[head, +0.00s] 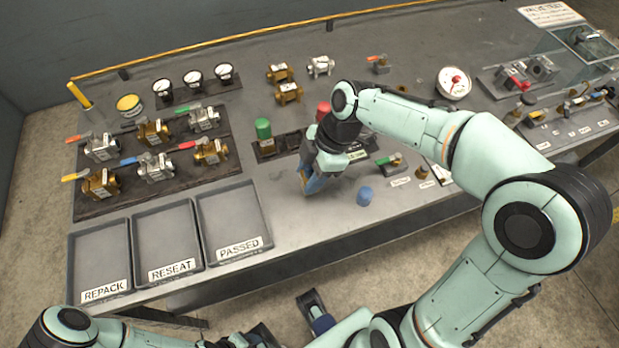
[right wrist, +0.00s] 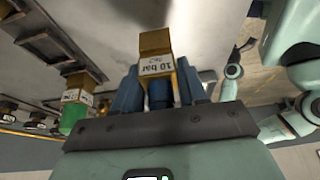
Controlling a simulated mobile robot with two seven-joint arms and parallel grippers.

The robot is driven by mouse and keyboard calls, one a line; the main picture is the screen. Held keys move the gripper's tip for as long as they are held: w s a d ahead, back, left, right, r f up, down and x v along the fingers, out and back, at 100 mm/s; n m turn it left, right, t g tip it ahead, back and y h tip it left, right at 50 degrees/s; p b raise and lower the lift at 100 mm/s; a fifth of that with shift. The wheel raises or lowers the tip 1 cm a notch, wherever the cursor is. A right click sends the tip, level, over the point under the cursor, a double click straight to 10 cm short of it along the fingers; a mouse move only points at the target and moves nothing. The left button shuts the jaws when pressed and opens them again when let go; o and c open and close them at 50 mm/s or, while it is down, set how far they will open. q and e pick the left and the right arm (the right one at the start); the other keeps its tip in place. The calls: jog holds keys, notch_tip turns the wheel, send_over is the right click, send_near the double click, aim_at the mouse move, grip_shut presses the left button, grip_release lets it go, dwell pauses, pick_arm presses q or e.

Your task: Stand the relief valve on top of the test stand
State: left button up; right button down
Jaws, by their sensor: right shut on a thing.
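My right gripper (head: 313,186) is shut on the relief valve, low over the front of the bench. In the right wrist view the valve (right wrist: 156,66) is a square brass body with a white "10 bar" label, and a blue part sits between the blue fingers. In the head view the fingers mostly hide it.
A blue cylinder (head: 365,196) stands close right of my right gripper. A green-capped valve (head: 263,129) and red-capped part (head: 323,111) stand behind. Three trays, including PASSED (head: 231,220), lie left.

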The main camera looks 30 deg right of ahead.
jog(key=shift+f, duration=1.05)
jog(key=shift+f, duration=0.1)
jog(key=c, duration=1)
grip_release()
jog(key=shift+f, duration=0.15)
jog(key=shift+c, duration=0.2)
jog(key=o, duration=0.4)
jog(key=shift+d+r, duration=0.1)
jog(key=shift+r, duration=0.45)
jog(key=p+v, duration=0.1)
jog(key=v, duration=1)
jog(key=shift+s+d+r+p, duration=0.1)
jog(key=shift+d+r+p, duration=0.05)
jog(key=shift+p, duration=0.15)
